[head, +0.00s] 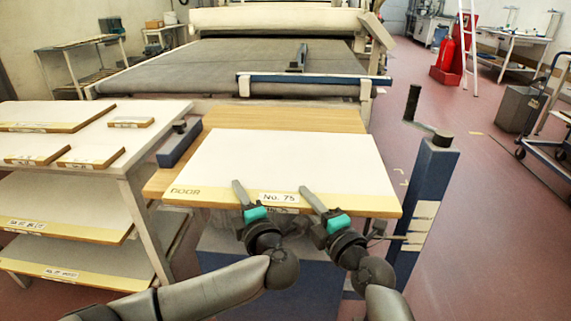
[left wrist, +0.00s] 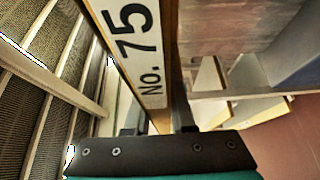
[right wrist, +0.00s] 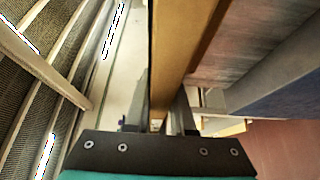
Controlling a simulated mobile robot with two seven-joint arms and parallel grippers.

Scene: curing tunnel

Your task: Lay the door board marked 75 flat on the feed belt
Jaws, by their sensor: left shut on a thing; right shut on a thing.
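The door board (head: 290,160) is white with a tan front edge marked DOOR and a label "No. 75". It shows in the head view, level or nearly so, above a wooden table top. My left gripper (head: 241,200) is shut on its front edge, just left of the label's middle. My right gripper (head: 314,204) is shut on the same edge, right of the label. The label (left wrist: 142,50) and the board's edge (right wrist: 178,50) show close up in the wrist views. The grey feed belt (head: 220,70) lies beyond the table. Whether the board touches the table is hidden.
A rack (head: 150,170) with several smaller labelled boards stands at the left. A blue-and-white bar (head: 300,79) crosses the belt's near right edge. A blue post with a crank (head: 432,170) stands right of the board. A wooden table top (head: 300,119) lies between board and belt.

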